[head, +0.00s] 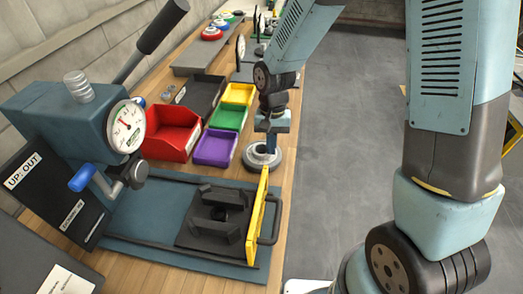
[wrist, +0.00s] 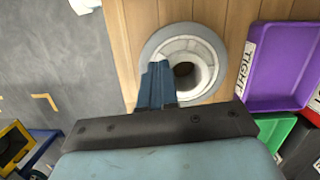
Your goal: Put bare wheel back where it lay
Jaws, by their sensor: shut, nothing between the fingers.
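The bare wheel (head: 254,160), a grey ring with a pale hub and dark centre hole, lies flat on the wooden bench, beside the purple bin. It also shows in the wrist view (wrist: 208,50). My gripper (head: 271,146) points down at the wheel. In the wrist view its blue fingers (wrist: 157,80) are together and empty, overlapping the left part of the wheel. They hide some of its rim and hub. I cannot tell whether the fingertips touch it.
A purple bin (head: 215,148), green bin (head: 228,116), yellow bin (head: 238,93) and red bin (head: 170,132) stand left of and behind the wheel. A press with a gauge (head: 125,128) and a yellow upright plate (head: 256,220) are nearer. Floor (head: 345,110) lies right of the bench.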

